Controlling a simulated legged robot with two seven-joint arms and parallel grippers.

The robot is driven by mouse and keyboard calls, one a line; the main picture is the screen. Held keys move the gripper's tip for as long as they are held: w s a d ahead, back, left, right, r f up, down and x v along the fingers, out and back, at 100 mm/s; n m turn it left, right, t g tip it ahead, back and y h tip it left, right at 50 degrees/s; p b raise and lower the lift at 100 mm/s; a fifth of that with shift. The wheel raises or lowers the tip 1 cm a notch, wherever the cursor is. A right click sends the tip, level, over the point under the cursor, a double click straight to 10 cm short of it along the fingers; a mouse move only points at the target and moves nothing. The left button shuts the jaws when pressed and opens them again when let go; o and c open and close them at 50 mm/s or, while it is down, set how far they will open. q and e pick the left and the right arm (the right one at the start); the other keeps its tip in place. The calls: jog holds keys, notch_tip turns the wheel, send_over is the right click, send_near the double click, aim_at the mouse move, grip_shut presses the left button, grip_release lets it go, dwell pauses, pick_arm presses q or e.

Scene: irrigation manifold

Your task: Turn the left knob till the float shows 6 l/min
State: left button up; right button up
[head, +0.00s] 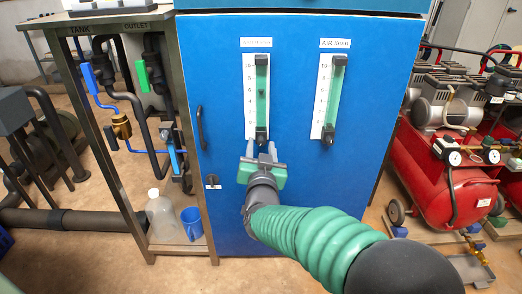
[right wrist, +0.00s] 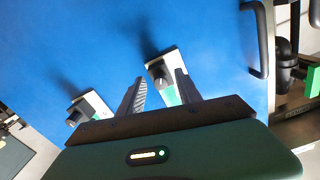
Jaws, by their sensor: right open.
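The left flow meter (head: 249,98) is a white scale with a green tube on the blue cabinet front. A small dark mark shows in its tube near the 6, but I cannot tell surely that it is the float. Its dark knob (head: 261,137) is at the bottom. My right gripper (head: 262,150) is open just below and in front of this knob. In the right wrist view, this left knob (right wrist: 157,71) shows between the two open fingers (right wrist: 160,85), with no clear contact. My left gripper is not in view.
The right flow meter (head: 322,98), labelled AIR, has its own knob (head: 327,137) close by. A door handle (head: 200,128) sticks out at left of the cabinet front (head: 225,60). A pipe rack (head: 185,75) stands left, a red compressor (head: 440,180) right.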

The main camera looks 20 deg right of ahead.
jog(key=shift+c, duration=0.3)
grip_shut()
jog(key=shift+m, duration=0.7)
jog(key=shift+o, duration=0.3)
grip_release()
jog(key=p+v, duration=0.1)
jog(key=v, duration=1.5)
jog(key=shift+s, duration=0.4)
